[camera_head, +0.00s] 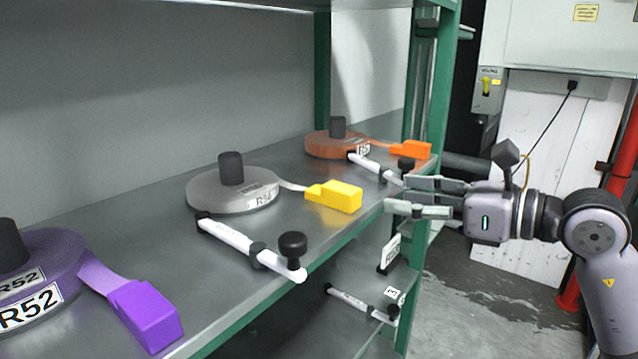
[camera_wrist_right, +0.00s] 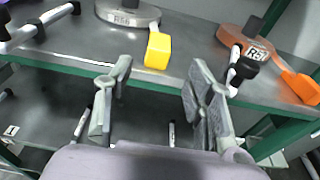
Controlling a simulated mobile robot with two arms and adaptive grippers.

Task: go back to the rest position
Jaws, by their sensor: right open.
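My right gripper (camera_head: 420,197) is open and empty at the front edge of the shelf, near its right end. In the right wrist view its two fingers (camera_wrist_right: 158,98) stand apart, with nothing between them. The yellow block (camera_head: 336,196) on the grey webbing roll (camera_head: 232,190) lies left of the fingers, apart from them. The orange block (camera_head: 411,150) of the orange roll (camera_head: 326,146) lies behind the gripper. The yellow block also shows beyond the fingers in the right wrist view (camera_wrist_right: 157,50). My left gripper is not in view.
A purple roll (camera_head: 40,258) with a purple block (camera_head: 146,314) lies at the near left. White rods with black knobs (camera_head: 250,247) separate the rolls. A green shelf post (camera_head: 437,90) stands behind my right gripper. A lower shelf (camera_head: 300,318) holds another rod. Open floor (camera_head: 470,310) lies right of the shelf.

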